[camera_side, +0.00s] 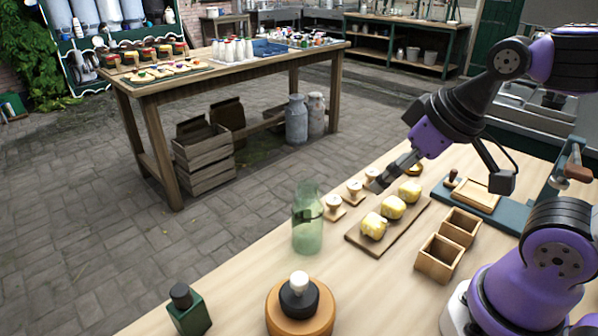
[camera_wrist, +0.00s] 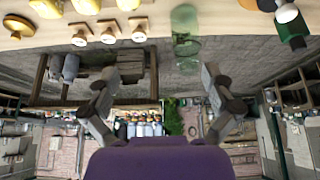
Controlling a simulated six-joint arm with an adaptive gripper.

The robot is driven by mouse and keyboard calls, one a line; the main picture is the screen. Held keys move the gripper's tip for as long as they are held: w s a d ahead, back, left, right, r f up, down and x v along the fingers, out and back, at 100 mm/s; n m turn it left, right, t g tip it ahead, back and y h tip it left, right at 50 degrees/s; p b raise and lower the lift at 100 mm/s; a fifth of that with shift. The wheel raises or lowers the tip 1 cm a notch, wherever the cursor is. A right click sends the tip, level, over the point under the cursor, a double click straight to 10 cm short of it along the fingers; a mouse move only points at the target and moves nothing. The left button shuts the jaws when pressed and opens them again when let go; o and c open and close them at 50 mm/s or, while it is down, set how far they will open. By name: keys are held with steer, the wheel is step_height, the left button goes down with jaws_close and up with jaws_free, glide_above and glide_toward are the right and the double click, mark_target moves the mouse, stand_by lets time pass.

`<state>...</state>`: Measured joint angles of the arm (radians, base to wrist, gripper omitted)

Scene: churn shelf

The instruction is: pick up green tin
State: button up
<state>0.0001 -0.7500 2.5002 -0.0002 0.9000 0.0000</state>
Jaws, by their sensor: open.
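The green tin (camera_side: 190,312) is a small dark green square container with a black cap. It stands upright at the near left edge of the wooden table in the side view. It also shows in the top right corner of the wrist view (camera_wrist: 291,30), where the picture is upside down. My gripper (camera_side: 384,180) is open and empty, above the back of the table near the butter lumps and well away from the tin. Its two spread fingers show in the wrist view (camera_wrist: 159,92) with nothing between them.
A green glass bottle (camera_side: 308,222) stands between my gripper and the tin. A round orange-brown pot (camera_side: 300,318) with a black and white top is right of the tin. Butter lumps (camera_side: 393,207) lie on a board, with wooden stamps (camera_side: 334,207) beside them. Wooden boxes (camera_side: 438,259) stand further right.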

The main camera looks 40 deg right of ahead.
steer(key=shift+c, duration=0.8)
